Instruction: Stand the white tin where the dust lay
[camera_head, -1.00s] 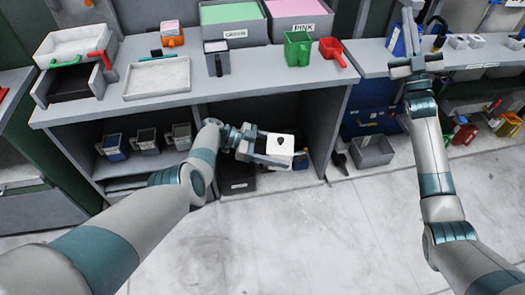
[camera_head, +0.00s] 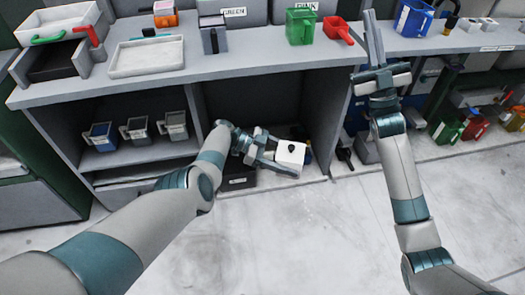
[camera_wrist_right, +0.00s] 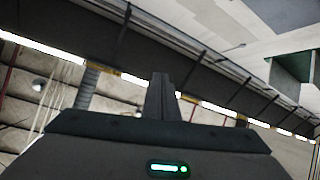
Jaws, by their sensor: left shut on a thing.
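The white tin (camera_head: 291,153), pale with a small black mark on its top face, is held in my left gripper (camera_head: 282,162). That gripper is shut on it in front of the open bay under the bench, above the floor. Whether the tin touches anything below is hidden. No clear dust shows; the pale floor (camera_head: 300,230) has a faint darker smudge (camera_head: 208,250) at lower middle. My right gripper (camera_head: 374,45) is raised before the bench's right part, empty, its fingers together; they also show together in the right wrist view (camera_wrist_right: 163,97).
The grey bench (camera_head: 240,68) carries a white tray (camera_head: 146,57), a green jug (camera_head: 300,26) and a red scoop (camera_head: 338,30). A black box (camera_head: 238,180) lies under the bench. The front floor is open.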

